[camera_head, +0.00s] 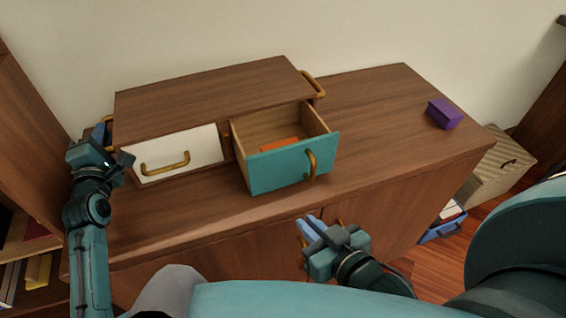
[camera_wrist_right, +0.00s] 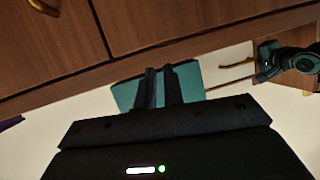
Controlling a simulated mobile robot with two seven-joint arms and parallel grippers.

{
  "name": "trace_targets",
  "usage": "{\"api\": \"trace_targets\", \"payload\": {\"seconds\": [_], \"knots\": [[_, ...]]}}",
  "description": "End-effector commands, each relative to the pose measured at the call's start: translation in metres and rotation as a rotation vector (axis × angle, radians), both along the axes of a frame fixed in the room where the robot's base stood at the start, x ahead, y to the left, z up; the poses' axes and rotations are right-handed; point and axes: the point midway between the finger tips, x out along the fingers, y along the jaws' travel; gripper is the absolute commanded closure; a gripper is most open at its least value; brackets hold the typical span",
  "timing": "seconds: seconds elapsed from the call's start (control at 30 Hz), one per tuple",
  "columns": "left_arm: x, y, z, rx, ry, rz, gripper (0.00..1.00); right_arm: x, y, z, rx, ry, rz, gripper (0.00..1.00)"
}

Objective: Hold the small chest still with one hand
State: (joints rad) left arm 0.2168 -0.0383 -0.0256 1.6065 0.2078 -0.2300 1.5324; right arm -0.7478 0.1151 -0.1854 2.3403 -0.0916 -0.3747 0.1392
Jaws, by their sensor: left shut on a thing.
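The small chest (camera_head: 210,88) is a brown wooden box on top of a wider cabinet. It has a closed white drawer (camera_head: 178,153) and a pulled-out teal drawer (camera_head: 280,166) with an orange thing (camera_head: 278,144) inside. My left gripper (camera_head: 103,131) is at the chest's left side, shut on what seems to be its side handle, mostly hidden by the fingers. My right gripper (camera_head: 310,228) is empty, in front of and below the teal drawer, fingers slightly apart. In the right wrist view the teal drawer front (camera_wrist_right: 192,80) shows beyond its fingers.
The cabinet top (camera_head: 370,110) is clear to the right of the chest, except for a purple box (camera_head: 444,114). A brass handle (camera_head: 313,83) sticks out of the chest's right side. A wicker box (camera_head: 497,168) and a blue bin (camera_head: 443,226) stand right of the cabinet.

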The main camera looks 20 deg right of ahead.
Motion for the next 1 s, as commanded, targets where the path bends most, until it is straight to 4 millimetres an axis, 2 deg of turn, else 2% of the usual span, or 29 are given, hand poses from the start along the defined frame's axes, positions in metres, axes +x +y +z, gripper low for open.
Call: {"api": "trace_targets", "payload": {"seconds": [0.03,0.1,0.2,0.3,0.47,0.8,1.0], "knots": [[-0.002,-0.001,-0.012,0.002,0.025,-0.003,1.00,0.001,-0.009,0.015,-0.011,-0.033,-0.035,0.95],[-0.002,-0.001,-0.012,0.002,0.025,-0.003,1.00,0.001,-0.022,0.034,-0.031,-0.074,-0.076,1.00],[-0.002,-0.001,-0.012,0.002,0.025,-0.003,1.00,0.001,-0.035,0.054,-0.051,-0.116,-0.122,1.00],[-0.002,-0.001,-0.012,0.002,0.025,-0.003,1.00,0.001,-0.042,0.065,-0.064,-0.141,-0.146,1.00],[-0.002,-0.001,-0.012,0.002,0.025,-0.003,1.00,0.010,-0.045,0.068,-0.069,-0.153,-0.154,1.00],[-0.002,-0.001,-0.012,0.001,0.025,-0.004,1.00,0.057,-0.043,0.064,-0.068,-0.152,-0.152,1.00],[-0.002,-0.002,-0.012,0.001,0.025,-0.004,1.00,0.079,-0.042,0.061,-0.068,-0.149,-0.153,1.00]]}}
